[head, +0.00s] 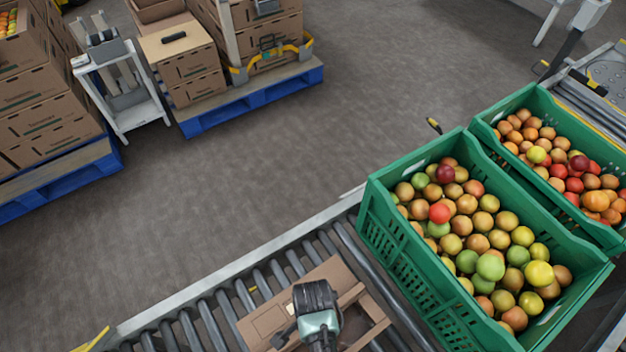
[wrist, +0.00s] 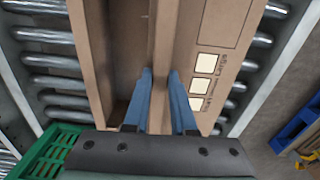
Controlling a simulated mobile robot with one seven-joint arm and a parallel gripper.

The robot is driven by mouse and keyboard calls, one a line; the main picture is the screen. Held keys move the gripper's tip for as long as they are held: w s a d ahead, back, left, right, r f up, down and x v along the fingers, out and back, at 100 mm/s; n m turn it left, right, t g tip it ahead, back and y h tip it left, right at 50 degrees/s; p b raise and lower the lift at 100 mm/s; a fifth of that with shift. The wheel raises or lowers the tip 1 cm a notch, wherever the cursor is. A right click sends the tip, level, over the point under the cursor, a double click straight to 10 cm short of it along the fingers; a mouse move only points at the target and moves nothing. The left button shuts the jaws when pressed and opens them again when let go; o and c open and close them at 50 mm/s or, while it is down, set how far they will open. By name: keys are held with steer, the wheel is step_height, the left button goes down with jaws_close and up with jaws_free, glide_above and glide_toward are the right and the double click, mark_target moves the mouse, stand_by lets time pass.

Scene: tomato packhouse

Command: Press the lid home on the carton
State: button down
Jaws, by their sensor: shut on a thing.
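A brown cardboard carton (head: 268,322) sits on the roller conveyor, low in the head view, with my gripper (head: 317,305) over it. In the wrist view, the two blue fingers of my gripper (wrist: 161,78) straddle an upright cardboard edge (wrist: 162,35) and are shut on it. To the right of that edge is a printed panel (wrist: 225,45) with white squares. To its left is a shaded recess, bounded by another cardboard strip (wrist: 92,60). I cannot tell which cardboard is the lid and which the carton wall. The fingertips are hidden in the head view.
A green crate (head: 400,265) of mixed tomatoes stands right of the carton on the conveyor rollers (head: 215,318). A second green crate (head: 535,92) is behind it. Blue pallets (head: 255,98) with stacked cartons stand at the back left. The floor between is clear.

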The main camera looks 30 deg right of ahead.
steer(key=shift+f, duration=0.15)
steer(key=c, duration=0.7)
jaws_free()
steer(key=shift+c, duration=1.4)
step_height(320, 180, up, 8)
steer(key=p, duration=0.8)
